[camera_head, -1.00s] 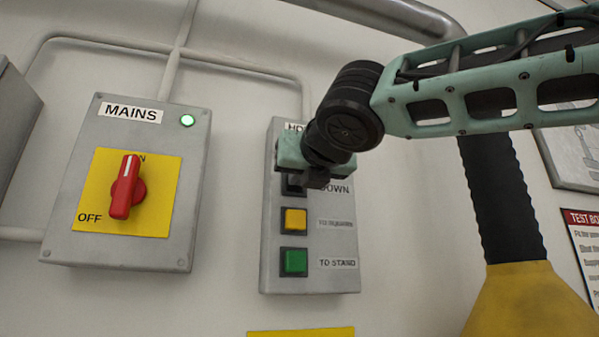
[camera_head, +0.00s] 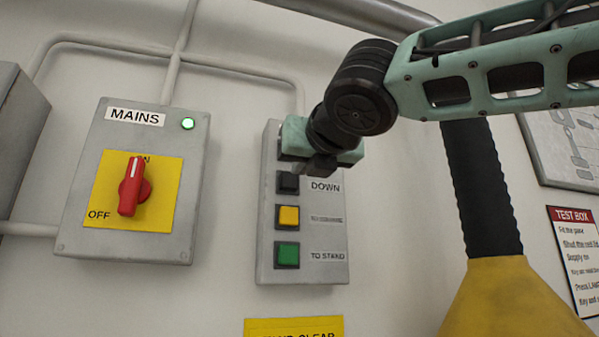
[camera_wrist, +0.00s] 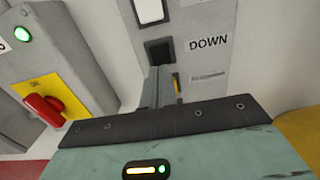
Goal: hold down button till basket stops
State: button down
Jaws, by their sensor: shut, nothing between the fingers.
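The grey control box (camera_head: 335,262) on the wall carries a column of push buttons. The black button (camera_head: 287,183) beside the word DOWN is uncovered in the head view. Below it are a yellow button (camera_head: 288,216) and a green button (camera_head: 287,254) labelled TO STAND. My gripper (camera_head: 318,168) is shut and empty, in front of the box's upper part, hiding its top label and top button. In the wrist view my fingers (camera_wrist: 160,84) point at the box just below the black button (camera_wrist: 160,50); a white button (camera_wrist: 150,9) shows above. I cannot tell whether they touch. No basket is visible.
A MAINS box (camera_head: 128,243) with a red rotary switch (camera_head: 132,187) and a lit green lamp (camera_head: 187,123) is left of the control box. A yellow hopper-like body (camera_head: 510,295) with a black ribbed hose (camera_head: 482,190) stands at right, below my arm.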

jog(key=b+v, duration=0.2)
jog(key=v, duration=0.6)
jog(key=shift+s, duration=0.15)
jog(key=shift+r, duration=0.15)
jog(key=b+v, duration=0.3)
jog(key=v, duration=0.4)
jog(key=shift+a+b, duration=0.2)
jog(key=shift+b, duration=0.15)
dwell(0.5)
